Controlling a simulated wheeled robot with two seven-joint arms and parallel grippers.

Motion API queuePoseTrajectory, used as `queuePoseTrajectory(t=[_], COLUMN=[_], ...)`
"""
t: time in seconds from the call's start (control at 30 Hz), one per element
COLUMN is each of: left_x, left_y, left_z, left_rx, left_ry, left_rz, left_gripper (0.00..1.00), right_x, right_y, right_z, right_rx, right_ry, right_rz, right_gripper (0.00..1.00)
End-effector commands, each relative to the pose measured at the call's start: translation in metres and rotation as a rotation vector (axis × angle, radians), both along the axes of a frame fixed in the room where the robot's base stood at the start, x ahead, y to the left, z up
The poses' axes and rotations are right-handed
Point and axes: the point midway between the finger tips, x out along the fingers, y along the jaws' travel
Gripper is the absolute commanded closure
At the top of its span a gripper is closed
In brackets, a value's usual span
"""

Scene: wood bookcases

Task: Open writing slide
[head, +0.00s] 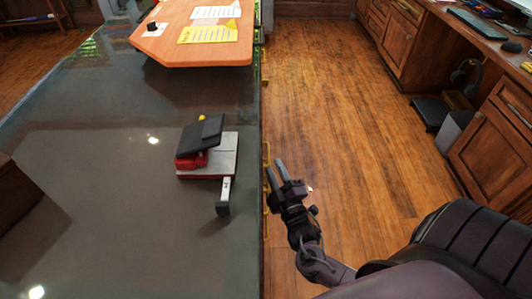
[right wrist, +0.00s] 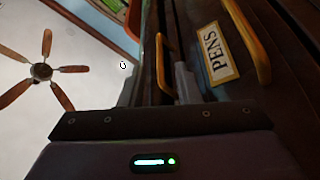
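My right gripper (head: 275,173) is beside the right side of the dark-topped cabinet (head: 110,180), near its yellow handles (head: 265,152). Its two fingers stand apart with a gap between them. The right wrist view shows one yellow handle (right wrist: 160,55) between the fingers in the picture; I cannot tell whether they touch it. A second yellow handle (right wrist: 248,42) is beside a label reading PENS (right wrist: 220,55). I cannot make out which part is the writing slide. My left gripper is out of view.
A red and grey stapler-like device (head: 207,150) sits on the cabinet top near its right edge. An orange board (head: 190,45) with papers is at the back. A dark chair (head: 470,245) stands at lower right.

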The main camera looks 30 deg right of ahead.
Motion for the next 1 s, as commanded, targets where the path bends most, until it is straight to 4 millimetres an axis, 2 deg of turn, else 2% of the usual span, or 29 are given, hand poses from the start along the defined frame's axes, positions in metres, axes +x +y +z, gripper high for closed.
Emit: queuePoseTrajectory(t=[0.1,0.3,0.47,0.73,0.93,1.0], left_x=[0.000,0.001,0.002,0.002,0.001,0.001], left_y=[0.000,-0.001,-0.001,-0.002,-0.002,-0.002], left_z=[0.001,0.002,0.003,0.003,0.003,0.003], left_rx=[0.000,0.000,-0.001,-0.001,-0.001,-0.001], left_ry=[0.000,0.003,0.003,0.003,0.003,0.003], left_rz=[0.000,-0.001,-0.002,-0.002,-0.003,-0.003], left_gripper=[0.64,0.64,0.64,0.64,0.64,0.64], right_x=[0.021,0.049,0.059,0.060,0.060,0.060], right_y=[-0.004,-0.010,-0.012,-0.012,-0.012,-0.012], right_z=[0.005,0.010,0.012,0.012,0.012,0.012], right_rx=[0.001,0.002,0.002,0.004,0.004,0.004], right_ry=[-0.002,0.001,0.002,0.003,0.003,0.004], right_rz=[0.000,0.000,0.001,0.000,0.000,0.001], right_gripper=[0.70,0.70,0.70,0.70,0.96,1.00])
